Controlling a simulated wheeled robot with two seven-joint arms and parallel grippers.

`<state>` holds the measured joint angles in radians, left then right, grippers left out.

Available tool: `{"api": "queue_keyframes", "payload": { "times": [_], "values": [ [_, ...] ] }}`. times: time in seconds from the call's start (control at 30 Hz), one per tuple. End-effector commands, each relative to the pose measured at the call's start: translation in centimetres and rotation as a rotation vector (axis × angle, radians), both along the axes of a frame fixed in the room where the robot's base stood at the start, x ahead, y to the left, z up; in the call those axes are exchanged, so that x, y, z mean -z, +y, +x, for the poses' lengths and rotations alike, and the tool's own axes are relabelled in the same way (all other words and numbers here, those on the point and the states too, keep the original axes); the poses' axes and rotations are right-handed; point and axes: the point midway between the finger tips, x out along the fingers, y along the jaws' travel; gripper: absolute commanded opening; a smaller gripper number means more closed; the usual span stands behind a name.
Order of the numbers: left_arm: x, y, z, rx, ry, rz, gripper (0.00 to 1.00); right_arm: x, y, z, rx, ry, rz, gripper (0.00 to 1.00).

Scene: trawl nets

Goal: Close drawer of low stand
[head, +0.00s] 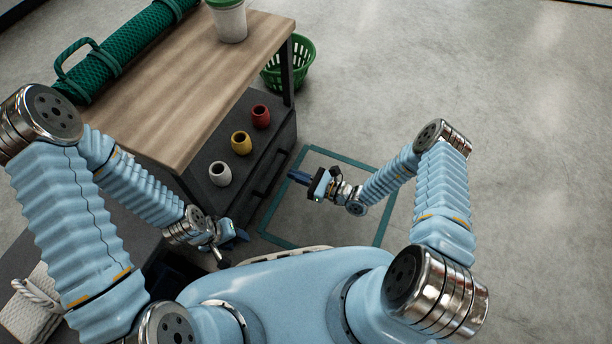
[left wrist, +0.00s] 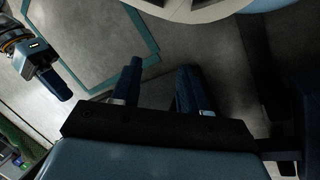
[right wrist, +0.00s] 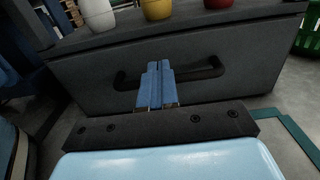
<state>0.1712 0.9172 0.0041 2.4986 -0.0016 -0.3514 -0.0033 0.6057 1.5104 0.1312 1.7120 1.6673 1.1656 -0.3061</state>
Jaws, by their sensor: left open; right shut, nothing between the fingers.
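The low stand (head: 281,142) is a dark grey unit beside the wooden top. Its drawer front (right wrist: 85,78) faces my right gripper and carries a dark bar handle (right wrist: 205,72), seen also in the head view (head: 268,176). I cannot tell how far the drawer stands out. My right gripper (head: 297,177) is shut and empty, pointing at the drawer front. In the right wrist view its blue fingertips (right wrist: 154,70) cover the middle of the handle; contact is not clear. My left gripper (head: 236,238) is open and empty, low near my base; its fingers (left wrist: 160,84) show apart over the floor.
White (head: 220,173), yellow (head: 241,142) and red (head: 261,116) pots stand on the stand. The wooden top (head: 165,103) holds a green net roll (head: 120,57) and a white tub (head: 230,22). A green basket (head: 291,67) stands behind. Floor to the right is clear.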

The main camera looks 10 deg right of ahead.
Motion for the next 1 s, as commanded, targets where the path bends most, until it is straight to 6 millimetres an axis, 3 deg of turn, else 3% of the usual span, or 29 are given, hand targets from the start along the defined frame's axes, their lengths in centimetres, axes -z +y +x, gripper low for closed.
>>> {"api": "queue_keyframes", "payload": {
  "times": [0.2, 0.4, 1.0],
  "values": [
    [0.5, 0.0, 0.0, 0.000, 0.001, -0.001, 0.44, 0.1, 3.8, 2.7, -0.002, -0.002, -0.001, 0.00],
    [0.8, -0.1, 0.0, 0.002, 0.001, -0.002, 0.44, 0.0, 6.0, 4.4, -0.001, -0.002, 0.000, 0.00],
    [1.2, -0.1, 0.0, 0.002, 0.002, -0.003, 0.44, 0.2, 7.3, 5.4, 0.001, -0.001, -0.001, 0.00]
  ]
}}
